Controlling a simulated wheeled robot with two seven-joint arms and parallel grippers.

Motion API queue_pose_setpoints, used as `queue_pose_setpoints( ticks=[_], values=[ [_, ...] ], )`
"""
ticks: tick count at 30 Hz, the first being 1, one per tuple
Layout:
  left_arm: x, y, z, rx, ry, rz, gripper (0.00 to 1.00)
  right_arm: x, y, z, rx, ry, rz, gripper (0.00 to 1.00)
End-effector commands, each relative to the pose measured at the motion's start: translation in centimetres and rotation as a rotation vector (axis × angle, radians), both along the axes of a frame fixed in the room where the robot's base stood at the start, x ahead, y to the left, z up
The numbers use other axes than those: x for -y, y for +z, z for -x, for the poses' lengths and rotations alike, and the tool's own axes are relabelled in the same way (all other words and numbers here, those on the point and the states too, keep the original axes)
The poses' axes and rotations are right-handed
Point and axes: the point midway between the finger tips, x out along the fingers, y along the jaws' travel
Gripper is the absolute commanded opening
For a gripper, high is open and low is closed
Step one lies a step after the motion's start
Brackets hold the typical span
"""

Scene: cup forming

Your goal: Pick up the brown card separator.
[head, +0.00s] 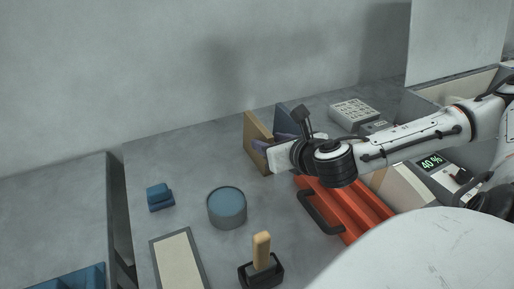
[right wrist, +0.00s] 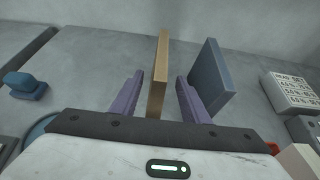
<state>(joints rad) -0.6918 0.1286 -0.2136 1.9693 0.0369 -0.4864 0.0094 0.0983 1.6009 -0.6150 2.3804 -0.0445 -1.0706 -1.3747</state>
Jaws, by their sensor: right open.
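The brown card separator (head: 254,128) stands upright on the table in the head view, as a thin tan panel. In the right wrist view the brown separator (right wrist: 159,70) shows nearly edge-on between the two purple fingers. My right gripper (head: 271,142) is open, one finger on each side of it. In the right wrist view my gripper (right wrist: 157,88) shows a gap between the panel and each finger; the left finger looks closer to it. My left gripper is not in view.
A blue-grey upright panel (right wrist: 210,72) stands just right of the right finger. An orange-red tray (head: 372,212) lies under my right arm. A blue round tin (head: 227,207), a small blue block (head: 159,197) and a wooden-handled stamp (head: 262,254) are nearer.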

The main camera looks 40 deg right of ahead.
Motion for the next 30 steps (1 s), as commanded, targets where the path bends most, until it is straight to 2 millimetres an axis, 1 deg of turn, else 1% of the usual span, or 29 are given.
queue_pose_setpoints(
  ticks=[2, 5, 12, 15, 21, 22, 23, 27, 29, 30],
  values=[
    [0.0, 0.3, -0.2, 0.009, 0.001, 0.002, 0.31, 0.1, -0.2, -0.4, 0.001, 0.000, -0.002, 0.42],
    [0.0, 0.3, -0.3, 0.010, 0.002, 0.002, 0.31, 0.3, -0.8, -1.2, 0.002, -0.001, -0.004, 0.42],
    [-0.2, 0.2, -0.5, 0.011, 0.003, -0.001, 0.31, 1.2, -2.3, -4.0, 0.002, -0.001, -0.004, 0.42],
    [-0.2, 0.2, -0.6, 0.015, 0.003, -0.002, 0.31, 1.3, -2.6, -4.5, 0.001, 0.001, -0.002, 0.42],
    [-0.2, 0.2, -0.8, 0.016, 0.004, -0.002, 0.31, 1.3, -2.6, -4.5, -0.001, 0.001, 0.000, 0.42],
    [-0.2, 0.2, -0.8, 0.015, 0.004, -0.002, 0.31, 1.3, -2.6, -4.5, -0.001, 0.001, 0.000, 0.40],
    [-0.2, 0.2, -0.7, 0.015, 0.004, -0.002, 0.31, 1.3, -2.6, -4.5, -0.001, 0.001, 0.000, 0.35],
    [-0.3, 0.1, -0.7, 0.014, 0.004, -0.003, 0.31, 1.3, -2.6, -4.5, -0.001, 0.001, 0.000, 0.11],
    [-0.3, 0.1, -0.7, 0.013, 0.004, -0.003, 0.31, 1.3, -2.6, -4.5, -0.001, 0.001, 0.000, 0.01],
    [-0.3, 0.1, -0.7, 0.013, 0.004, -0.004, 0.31, 1.3, -2.6, -4.5, -0.001, 0.001, 0.000, 0.00]
  ],
)
